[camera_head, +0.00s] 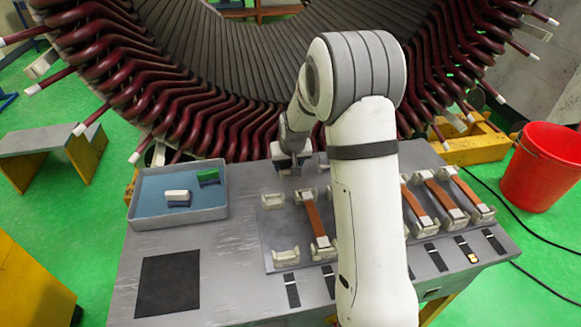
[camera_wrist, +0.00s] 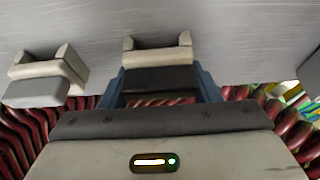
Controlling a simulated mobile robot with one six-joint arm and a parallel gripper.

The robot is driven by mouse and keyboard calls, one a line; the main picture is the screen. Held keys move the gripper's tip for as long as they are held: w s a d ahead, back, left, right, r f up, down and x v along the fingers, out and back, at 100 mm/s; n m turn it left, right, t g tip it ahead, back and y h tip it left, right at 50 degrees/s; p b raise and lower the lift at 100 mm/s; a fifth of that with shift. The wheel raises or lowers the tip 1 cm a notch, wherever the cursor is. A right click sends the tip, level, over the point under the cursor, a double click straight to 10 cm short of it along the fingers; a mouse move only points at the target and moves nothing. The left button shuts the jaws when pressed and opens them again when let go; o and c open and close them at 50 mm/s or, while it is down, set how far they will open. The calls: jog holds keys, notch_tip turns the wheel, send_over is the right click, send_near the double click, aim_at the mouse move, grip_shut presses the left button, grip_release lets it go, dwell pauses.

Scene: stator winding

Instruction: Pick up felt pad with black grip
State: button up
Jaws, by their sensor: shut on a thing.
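My gripper (camera_wrist: 163,84) has its two blue fingers on either side of a dark block, the black grip of the felt pad (camera_wrist: 160,79), and is shut on it. A cream two-pronged bracket (camera_wrist: 157,56) lies directly beyond the grip in the wrist view. I cannot tell where pad ends and bracket begins, or whether they touch. In the head view my gripper (camera_head: 291,158) is low over the back of the table, right of the tray; the held pad is mostly hidden there.
A grey tray (camera_head: 135,212) holds a white pad with blue grip (camera_head: 178,198) and a green block (camera_head: 208,176). Brown bars in cream brackets (camera_head: 285,256) stand right. A black mat (camera_head: 169,283) lies front left. The stator (camera_head: 190,110) rises close behind. A red bucket (camera_head: 541,165) is right.

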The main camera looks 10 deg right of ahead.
jog(key=c, duration=0.3)
jog(key=shift+r, duration=0.1)
notch_tip(320, 180, up, 10)
jog(key=b, duration=0.1)
dwell(1.2)
